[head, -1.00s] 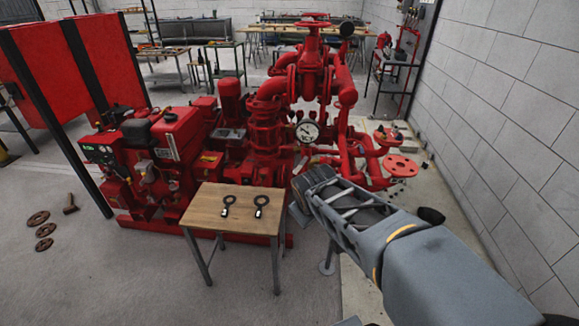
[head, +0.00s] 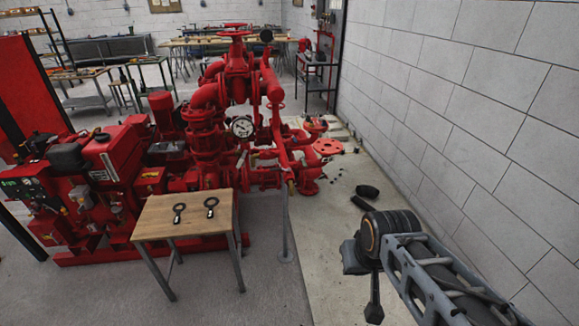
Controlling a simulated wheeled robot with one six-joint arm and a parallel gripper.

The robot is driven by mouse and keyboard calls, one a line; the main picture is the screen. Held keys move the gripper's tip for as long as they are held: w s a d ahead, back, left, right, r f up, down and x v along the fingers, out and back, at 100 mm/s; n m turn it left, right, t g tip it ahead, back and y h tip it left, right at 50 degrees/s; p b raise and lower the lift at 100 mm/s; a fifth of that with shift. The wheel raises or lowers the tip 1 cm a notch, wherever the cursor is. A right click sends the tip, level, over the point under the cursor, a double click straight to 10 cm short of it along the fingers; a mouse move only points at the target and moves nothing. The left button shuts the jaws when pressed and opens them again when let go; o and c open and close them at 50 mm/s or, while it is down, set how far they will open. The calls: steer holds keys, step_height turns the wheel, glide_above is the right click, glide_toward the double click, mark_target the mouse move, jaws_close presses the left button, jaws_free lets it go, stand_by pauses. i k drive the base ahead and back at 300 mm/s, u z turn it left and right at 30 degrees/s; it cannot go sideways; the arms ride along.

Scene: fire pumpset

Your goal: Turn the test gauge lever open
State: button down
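A round white-faced gauge (head: 243,127) sits on the red pump piping, in the middle of the head view. A thin light-coloured part shows just below it, but it is too small to tell whether it is the test gauge lever or how it is turned. My arm comes in from the lower right, and its dark banded joint is in front of the bare floor, well to the right of the gauge and apart from the pumpset. A dark part hangs below that joint. I cannot make out gripper fingers or anything held.
A small wooden table (head: 184,217) with two dark ring-headed tools (head: 211,204) stands in front of the red pumpset (head: 203,125). A thin grey post (head: 285,222) stands right of it. Dark objects (head: 367,192) lie on the floor near the block wall (head: 470,110).

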mark_target(241, 160)
steer(key=z, duration=0.35)
steer(key=k, duration=0.5)
steer(key=u, duration=0.65)
steer(key=i, duration=0.85)
steer(key=u, duration=1.2)
steer(key=i, duration=1.1)
steer(key=u, duration=0.1)
